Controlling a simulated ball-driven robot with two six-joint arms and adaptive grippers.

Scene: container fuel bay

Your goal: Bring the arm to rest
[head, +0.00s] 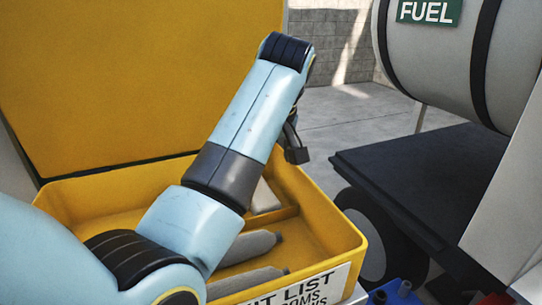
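My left arm comes in from the left, light blue with dark joints, and reaches up over a yellow bin (330,222). A small dark part of my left gripper (295,147) shows behind the upper link, above the bin's far right side. Most of this gripper is hidden by the arm, so I cannot tell whether it is open or holds anything. My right gripper is not in view.
The bin holds grey bottle-shaped items (250,246) and has a raised yellow lid (130,80) behind it. At right are a tank with a green FUEL sign (430,11), a dark flat bed (425,170) and a wheel (365,235). Blue (395,292) and red pieces sit bottom right.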

